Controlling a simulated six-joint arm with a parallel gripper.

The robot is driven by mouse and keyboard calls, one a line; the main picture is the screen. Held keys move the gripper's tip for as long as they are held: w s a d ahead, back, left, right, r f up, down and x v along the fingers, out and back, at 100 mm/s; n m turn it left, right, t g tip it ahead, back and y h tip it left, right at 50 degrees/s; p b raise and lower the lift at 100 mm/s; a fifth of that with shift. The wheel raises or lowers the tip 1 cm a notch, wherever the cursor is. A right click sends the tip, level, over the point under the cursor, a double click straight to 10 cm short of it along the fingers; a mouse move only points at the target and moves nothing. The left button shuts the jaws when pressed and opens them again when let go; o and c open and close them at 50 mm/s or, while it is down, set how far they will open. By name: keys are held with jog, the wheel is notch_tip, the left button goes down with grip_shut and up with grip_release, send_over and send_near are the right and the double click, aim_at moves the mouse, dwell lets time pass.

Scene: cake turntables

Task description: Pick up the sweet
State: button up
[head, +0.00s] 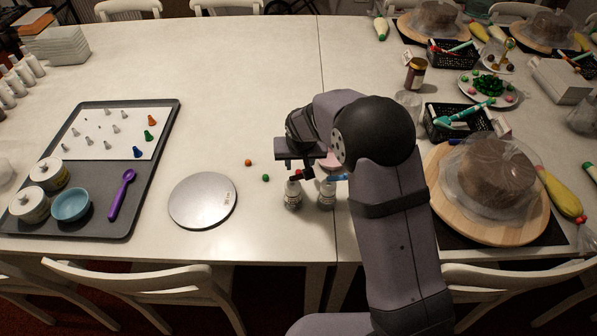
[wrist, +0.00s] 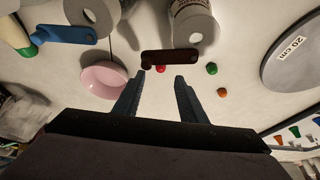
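Three small sweets lie on the white table in the wrist view: a red one (wrist: 160,69), a green one (wrist: 211,68) and an orange one (wrist: 221,92). The green (head: 265,178) and orange (head: 248,163) sweets also show in the head view, left of my gripper (head: 293,167). In the wrist view my gripper (wrist: 160,77) has its two fingers apart with nothing held between them.
A pink bowl (wrist: 103,80) is beside the fingers. A silver turntable (head: 202,200) and grey tray (head: 150,190) lie left.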

aim_at(299, 171)
jog(key=shift+p+x, duration=0.7)
jog(key=shift+x, duration=1.7)
grip_shut()
